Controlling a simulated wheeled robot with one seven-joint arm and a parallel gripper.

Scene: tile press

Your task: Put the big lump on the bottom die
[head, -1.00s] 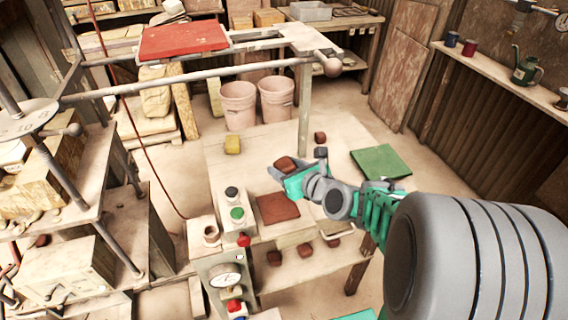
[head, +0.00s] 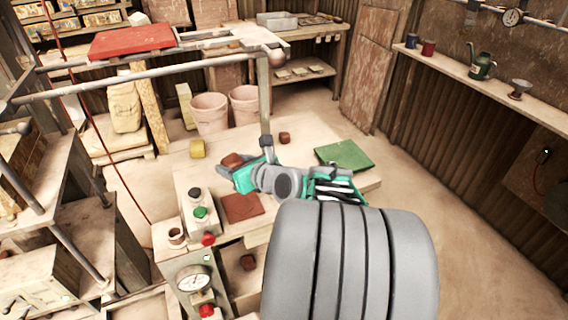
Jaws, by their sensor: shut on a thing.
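A reddish-brown lump (head: 232,160) is between the fingers of my gripper (head: 246,167), above the pale table. My gripper is shut on it, and the fingers hide part of it. It looks larger than another brown lump (head: 285,138), which sits apart near the table's back edge. A flat brown square (head: 241,207) lies on the table just in front of my gripper. I cannot tell for sure which thing is the bottom die.
A red plate (head: 132,41) rests on the metal frame (head: 150,73) above.

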